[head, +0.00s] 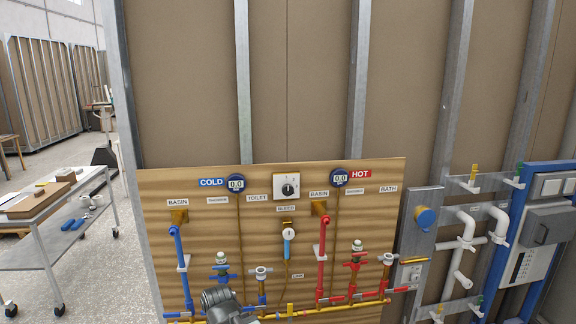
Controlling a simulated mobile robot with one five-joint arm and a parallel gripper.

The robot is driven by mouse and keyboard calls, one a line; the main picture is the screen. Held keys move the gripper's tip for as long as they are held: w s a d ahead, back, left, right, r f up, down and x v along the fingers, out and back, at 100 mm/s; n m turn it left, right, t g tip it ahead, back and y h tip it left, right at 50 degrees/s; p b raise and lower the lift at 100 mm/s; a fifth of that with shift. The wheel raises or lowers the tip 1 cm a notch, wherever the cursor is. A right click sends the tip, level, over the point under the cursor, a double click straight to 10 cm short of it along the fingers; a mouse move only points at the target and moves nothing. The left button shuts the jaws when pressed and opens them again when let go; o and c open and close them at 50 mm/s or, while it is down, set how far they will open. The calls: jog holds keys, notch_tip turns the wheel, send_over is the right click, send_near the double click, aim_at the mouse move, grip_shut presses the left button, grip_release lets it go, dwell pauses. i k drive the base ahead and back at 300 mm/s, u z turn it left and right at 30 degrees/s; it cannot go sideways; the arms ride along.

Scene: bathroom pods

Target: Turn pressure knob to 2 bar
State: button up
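A black round knob (289,188) sits on a white square plate (279,180) with small scale marks, near the top middle of the wooden board. Its pointer looks roughly upright; the numbers are too small to read. A grey ribbed part, which looks like the end of my arm with my gripper (217,299), shows at the bottom, well below and left of the knob. Its fingers cannot be made out, and nothing is seen held.
Red pipes (321,255) and blue pipes (183,265) with valves stand out from the board (160,215). White pipes (468,240) are at right, a metal cart (75,260) at left.

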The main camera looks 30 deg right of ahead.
aim_at(287, 190)
jog(key=u, duration=1.9)
jog(key=i, duration=0.9)
jog(key=z, duration=1.4)
